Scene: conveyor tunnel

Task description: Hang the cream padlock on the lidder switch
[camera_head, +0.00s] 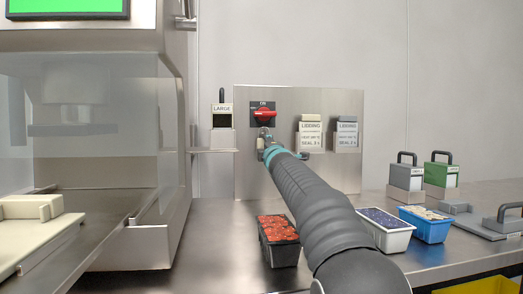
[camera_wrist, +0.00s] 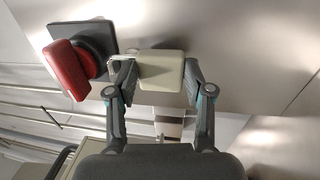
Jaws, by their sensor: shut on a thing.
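The cream padlock (camera_wrist: 160,70) is between the two fingers of my gripper (camera_wrist: 158,78) in the wrist view, and the gripper is shut on it. The lidder switch is a red handle (camera_wrist: 68,68) on a black plate (camera_wrist: 97,38), just left of the padlock. In the head view the red switch (camera_head: 264,114) lies across its plate under an ON label, on a steel panel (camera_head: 250,180). My gripper (camera_head: 270,148) is just below it there. My gripper mostly hides the padlock in the head view. I cannot tell whether the shackle touches the switch.
A holder marked LARGE (camera_head: 222,117) stands on a small shelf left of the panel. Two LIDDING holders (camera_head: 311,133) are to the right. A tray of red food (camera_head: 279,241), a blue tray (camera_head: 427,232), and grey (camera_head: 406,178) and green (camera_head: 440,174) handled blocks stand on the steel counter.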

